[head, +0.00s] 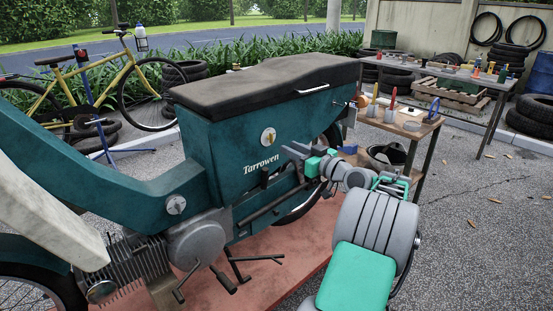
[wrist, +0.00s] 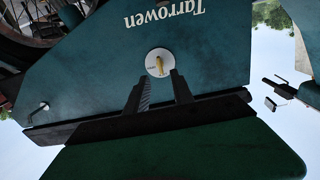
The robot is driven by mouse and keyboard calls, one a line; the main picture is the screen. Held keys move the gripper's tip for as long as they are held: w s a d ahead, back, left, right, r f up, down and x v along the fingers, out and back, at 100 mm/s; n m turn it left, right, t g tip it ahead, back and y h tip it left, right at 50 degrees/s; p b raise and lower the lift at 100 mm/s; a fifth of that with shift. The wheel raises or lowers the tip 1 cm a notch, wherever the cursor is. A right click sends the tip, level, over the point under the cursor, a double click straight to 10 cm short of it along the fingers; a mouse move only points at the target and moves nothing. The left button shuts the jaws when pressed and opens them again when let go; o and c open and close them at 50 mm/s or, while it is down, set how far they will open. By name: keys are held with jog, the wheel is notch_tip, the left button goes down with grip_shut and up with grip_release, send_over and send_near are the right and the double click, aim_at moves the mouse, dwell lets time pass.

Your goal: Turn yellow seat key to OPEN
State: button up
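The yellow seat key (wrist: 159,66) sits in a round white lock plate (wrist: 151,60) on the teal side panel of the motorcycle, under the black seat (head: 262,84). In the head view the lock plate (head: 268,139) is above the "Tarrowen" lettering. The small lettering on the plate is too small to read. My gripper (wrist: 159,80) is open, its two dark fingers apart with nothing between them. The wrist picture is upside down, and the key appears just beyond the fingertips. In the head view my gripper (head: 289,151) is just right of the plate.
Another round knob (head: 176,204) is on the lower left of the frame. A small wooden table (head: 415,128) with screwdrivers and a dark bowl stands right of the motorcycle. A long workbench (head: 485,80) and tyres are behind. A yellow bicycle (head: 90,75) is at back left.

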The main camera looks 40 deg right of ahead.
aim_at(271, 138)
jog(key=w, duration=0.7)
jog(key=shift+w+r, duration=0.25)
jog(key=shift+w, duration=0.05)
jog(key=shift+a, duration=0.1)
grip_shut()
